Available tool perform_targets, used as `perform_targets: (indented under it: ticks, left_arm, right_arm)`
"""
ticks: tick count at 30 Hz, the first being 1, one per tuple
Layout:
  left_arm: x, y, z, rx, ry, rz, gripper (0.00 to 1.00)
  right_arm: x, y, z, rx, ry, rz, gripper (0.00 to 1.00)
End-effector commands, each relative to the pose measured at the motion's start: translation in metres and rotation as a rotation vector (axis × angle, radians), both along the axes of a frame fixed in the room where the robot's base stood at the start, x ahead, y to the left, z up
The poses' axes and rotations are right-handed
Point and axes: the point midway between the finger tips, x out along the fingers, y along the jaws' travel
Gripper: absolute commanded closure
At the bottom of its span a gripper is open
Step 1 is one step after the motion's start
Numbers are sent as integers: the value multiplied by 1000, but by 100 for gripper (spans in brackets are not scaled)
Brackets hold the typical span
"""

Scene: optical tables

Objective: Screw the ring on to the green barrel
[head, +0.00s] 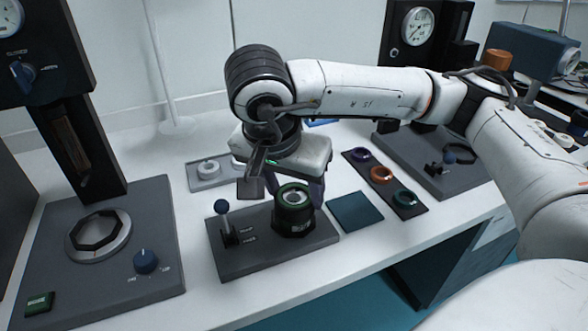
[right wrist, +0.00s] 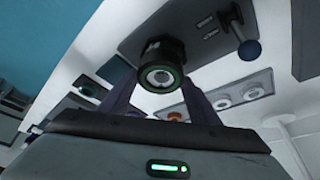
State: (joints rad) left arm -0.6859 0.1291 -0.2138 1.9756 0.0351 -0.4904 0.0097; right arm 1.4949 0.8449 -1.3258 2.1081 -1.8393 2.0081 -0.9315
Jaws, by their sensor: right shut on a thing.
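The green barrel (head: 293,218) is a short dark cylinder with a green label, upright on a grey base plate (head: 262,262). A green-edged ring (head: 293,197) with a pale centre is at its top. My right gripper (head: 296,190) points down over it, its fingers shut on the ring from both sides. In the right wrist view the ring (right wrist: 162,77) lies between the tips of my right gripper (right wrist: 160,95), in line with the barrel (right wrist: 165,48). Whether any gap or thread shows between ring and barrel I cannot tell. My left gripper is not in view.
A lever with a blue knob (head: 222,207) stands on the same plate, left of the barrel. A grey tray (head: 195,184) with a pale ring lies behind. A dark strip (head: 390,190) holds purple, orange and teal rings. A dark square mat (head: 355,213) lies to the right.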

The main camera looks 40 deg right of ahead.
Motion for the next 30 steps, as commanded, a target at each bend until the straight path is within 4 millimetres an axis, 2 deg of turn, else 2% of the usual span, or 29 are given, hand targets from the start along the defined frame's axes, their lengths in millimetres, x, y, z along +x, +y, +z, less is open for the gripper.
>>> perform_targets:
  ticks: [1,3,9,17,18,21,27,29,30]
  left_arm:
    - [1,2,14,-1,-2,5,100]
    - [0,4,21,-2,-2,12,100]
    - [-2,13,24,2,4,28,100]
    - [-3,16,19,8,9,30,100]
    - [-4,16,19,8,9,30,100]
    - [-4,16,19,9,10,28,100]
    - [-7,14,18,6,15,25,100]
    - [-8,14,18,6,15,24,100]
    - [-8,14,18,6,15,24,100]
  right_arm:
    - [-2,0,7,-5,14,-74,75]
    - [-2,0,6,-6,14,-192,75]
    - [-3,-1,1,-7,15,-435,75]
    - [-4,-2,-3,-8,16,-462,75]
    - [-4,-2,-3,-9,16,-461,39]
    - [-4,-2,-3,-7,13,-461,22]
    - [-2,-1,-2,-3,8,-461,22]
    - [-2,-1,-2,-2,8,-460,28]
    - [-2,-1,-2,-1,7,-460,28]
